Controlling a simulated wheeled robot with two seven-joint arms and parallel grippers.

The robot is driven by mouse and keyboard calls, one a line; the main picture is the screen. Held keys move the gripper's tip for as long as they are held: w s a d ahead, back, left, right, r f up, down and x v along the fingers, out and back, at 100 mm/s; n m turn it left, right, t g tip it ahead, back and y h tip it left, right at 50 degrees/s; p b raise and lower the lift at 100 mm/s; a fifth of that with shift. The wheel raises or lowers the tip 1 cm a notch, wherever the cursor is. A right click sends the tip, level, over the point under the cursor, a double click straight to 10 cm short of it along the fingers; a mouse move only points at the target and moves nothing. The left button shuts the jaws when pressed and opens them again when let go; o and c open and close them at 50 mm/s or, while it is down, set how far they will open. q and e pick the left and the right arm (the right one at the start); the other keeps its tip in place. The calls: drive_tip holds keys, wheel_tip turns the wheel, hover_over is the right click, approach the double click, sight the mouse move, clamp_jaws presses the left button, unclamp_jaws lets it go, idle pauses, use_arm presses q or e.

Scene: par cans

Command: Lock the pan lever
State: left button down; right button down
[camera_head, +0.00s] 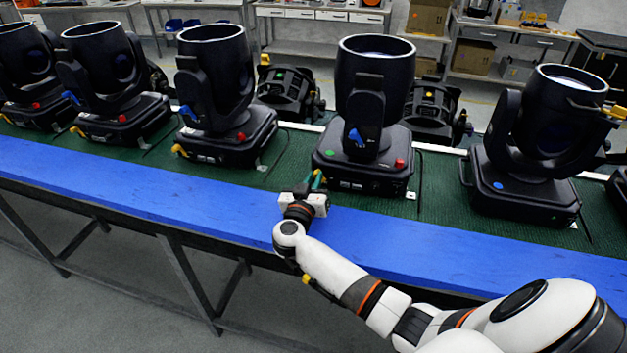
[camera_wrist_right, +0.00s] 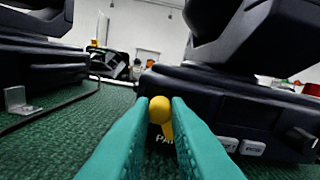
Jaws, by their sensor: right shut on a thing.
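A black moving-head light (camera_head: 372,110) stands upright on the green belt in front of my right arm. Its base has a green dot and a red button on top, and a blue lever (camera_head: 355,137) sits on its yoke. My right gripper (camera_head: 316,182) is at the base's near left corner. In the right wrist view its teal fingers (camera_wrist_right: 160,108) are closed around the yellow pan lever (camera_wrist_right: 159,104), whose round knob shows between the tips. White lettering on the base below the lever is partly hidden by the fingers. My left gripper is not in view.
Similar lights stand to the left (camera_head: 222,90) and right (camera_head: 540,140) on the green belt (camera_head: 290,160). More black fixtures (camera_head: 288,90) stand behind. A blue front ledge (camera_head: 240,205) runs along the near edge and is mostly clear. Workbenches and boxes are far back.

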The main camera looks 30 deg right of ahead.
drive_tip(key=shift+s+d+r+m+p, duration=0.1)
drive_tip(key=shift+s+m+p, duration=0.05)
drive_tip(key=shift+m+p, duration=0.5)
drive_tip(key=shift+s+d+r+m+p, duration=0.15)
drive_tip(key=shift+m+p, duration=0.35)
drive_tip(key=shift+m, duration=0.25)
drive_tip(key=m, duration=0.1)
drive_tip(key=m+p, duration=0.1)
drive_tip(key=m, duration=0.1)
drive_tip(key=shift+s+d+f+m, duration=0.1)
drive_tip(key=shift+s+d+m, duration=0.15)
drive_tip(key=shift+s+m, duration=0.15)
drive_tip(key=shift+s+d+f+m+p, duration=0.1)
drive_tip(key=shift+s+d+m+p, duration=0.05)
drive_tip(key=shift+m, duration=0.45)
drive_tip(key=shift+s+d+m+p, duration=0.1)
drive_tip(key=shift+m+p, duration=0.05)
drive_tip(key=shift+m, duration=0.45)
drive_tip(key=shift+s+d+f+m, duration=0.1)
drive_tip(key=shift+s+d+m, duration=0.05)
drive_tip(key=shift+m, duration=0.55)
drive_tip(key=shift+s+d+f+m, duration=0.1)
drive_tip(key=shift+s+m, duration=0.05)
drive_tip(key=shift+m, duration=0.55)
drive_tip(key=c, duration=1.4)
unclamp_jaws()
drive_tip(key=shift+r, duration=0.1)
